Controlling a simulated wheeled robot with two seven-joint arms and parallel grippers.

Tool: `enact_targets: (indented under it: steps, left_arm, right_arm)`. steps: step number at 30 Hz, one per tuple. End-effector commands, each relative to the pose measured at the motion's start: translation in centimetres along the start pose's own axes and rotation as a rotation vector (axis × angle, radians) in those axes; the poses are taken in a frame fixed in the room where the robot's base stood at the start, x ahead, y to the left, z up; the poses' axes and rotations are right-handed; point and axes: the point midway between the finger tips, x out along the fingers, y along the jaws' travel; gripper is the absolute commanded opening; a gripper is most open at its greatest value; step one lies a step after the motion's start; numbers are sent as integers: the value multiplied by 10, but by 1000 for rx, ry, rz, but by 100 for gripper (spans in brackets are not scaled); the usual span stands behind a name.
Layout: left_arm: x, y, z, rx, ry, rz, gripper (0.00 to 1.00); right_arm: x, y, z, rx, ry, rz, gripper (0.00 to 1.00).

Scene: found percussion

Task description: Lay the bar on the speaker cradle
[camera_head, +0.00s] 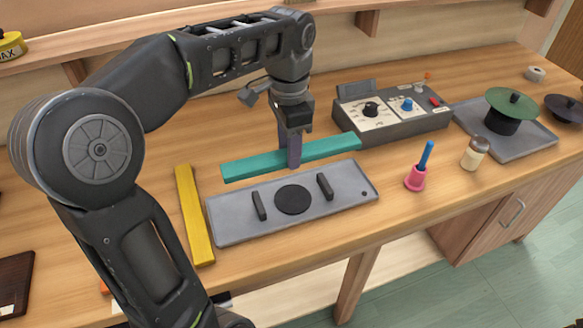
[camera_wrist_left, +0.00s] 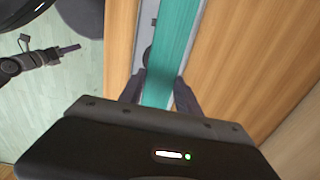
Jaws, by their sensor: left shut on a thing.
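A teal bar (camera_head: 245,167) is in my left gripper (camera_head: 290,158), whose fingers are shut around its middle. The bar also shows in the left wrist view (camera_wrist_left: 172,50), running away between the two fingertips (camera_wrist_left: 160,92). The speaker cradle is a grey tray (camera_head: 228,229) with a dark round disc (camera_head: 292,199) and two upright black supports, the left one (camera_head: 259,205) and the right one (camera_head: 325,186). In the head view the bar is just behind the cradle's back edge; its height above the bench is hard to tell.
A yellow bar (camera_head: 194,215) lies left of the cradle. A grey control box (camera_head: 392,115) stands behind right, close to the bar's right end. A pink cup with a blue stick (camera_head: 416,178), a small jar (camera_head: 474,154) and a green disc on a tray (camera_head: 511,106) are farther right.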

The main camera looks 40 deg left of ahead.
Motion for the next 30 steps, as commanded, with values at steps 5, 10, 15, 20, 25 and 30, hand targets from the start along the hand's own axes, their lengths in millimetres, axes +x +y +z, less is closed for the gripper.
enact_targets:
  steps: [5, 10, 15, 20, 25, 30]
  left_arm:
    - [-1, 0, 0, 0, 1, -1, 0]
    - [0, 0, 0, 0, 1, -1, 0]
    - [11, 0, 0, 0, -2, 2, 0]
    - [39, 1, 1, 0, -3, 2, 0]
    - [61, 0, 0, 0, -2, 1, 0]
    - [62, 0, 0, 0, 1, -1, 0]
  right_arm:
    - [0, 1, 1, 2, -2, 1, 36]
    - [0, 1, 1, 2, -2, 1, 36]
    - [-1, 0, 1, 2, -1, 1, 36]
    - [-2, 0, 1, 2, -2, 1, 36]
    - [-3, 0, 1, 2, -2, 2, 36]
    - [-3, 0, 1, 2, -2, 2, 36]
